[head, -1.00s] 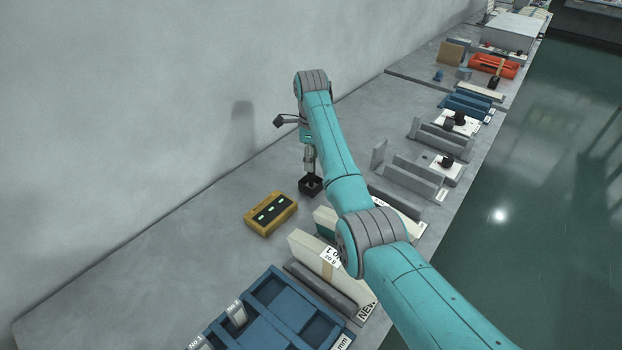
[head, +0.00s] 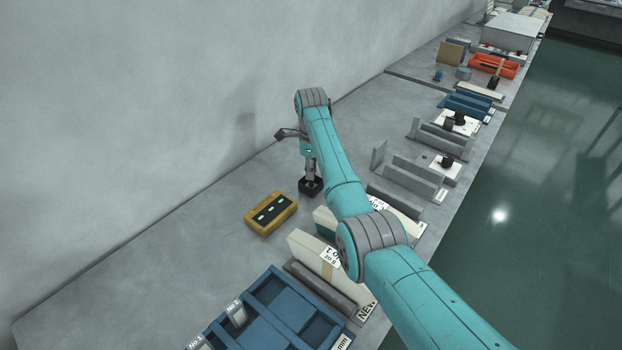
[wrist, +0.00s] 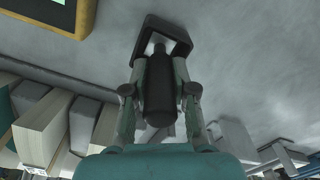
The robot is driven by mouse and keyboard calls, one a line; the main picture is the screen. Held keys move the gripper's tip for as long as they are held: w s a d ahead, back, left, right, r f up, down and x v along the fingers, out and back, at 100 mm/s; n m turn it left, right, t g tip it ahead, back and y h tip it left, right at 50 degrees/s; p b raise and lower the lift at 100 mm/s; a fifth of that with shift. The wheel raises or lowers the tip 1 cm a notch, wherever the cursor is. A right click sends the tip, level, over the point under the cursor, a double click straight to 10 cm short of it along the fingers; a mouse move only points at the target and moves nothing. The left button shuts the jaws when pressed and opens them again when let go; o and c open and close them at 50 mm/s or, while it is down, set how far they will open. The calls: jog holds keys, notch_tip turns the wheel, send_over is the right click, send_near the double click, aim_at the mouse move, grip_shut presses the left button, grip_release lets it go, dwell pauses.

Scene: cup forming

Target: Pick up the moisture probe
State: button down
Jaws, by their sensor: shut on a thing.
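The moisture probe (wrist: 159,88) is a dark, rounded cylinder. In the wrist view it stands between the fingers of my gripper (wrist: 160,90), which are shut on it. Its far end reaches into a small black square holder (wrist: 176,28) on the bench. In the head view my gripper (head: 310,175) points down at the black holder (head: 311,187), and the probe is mostly hidden by the gripper. I cannot tell whether the probe is lifted off the holder's floor.
A yellow box (head: 270,212) with green lights lies left of the holder. Pale blocks (head: 318,262) and a blue compartment tray (head: 262,318) lie nearer. Grey stands (head: 415,178) are to the right. The bench (head: 150,270) at left is clear, with a wall behind.

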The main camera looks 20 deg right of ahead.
notch_tip(320, 180, up, 10)
jog(key=shift+r, duration=0.1)
dwell(0.5)
dwell(0.4)
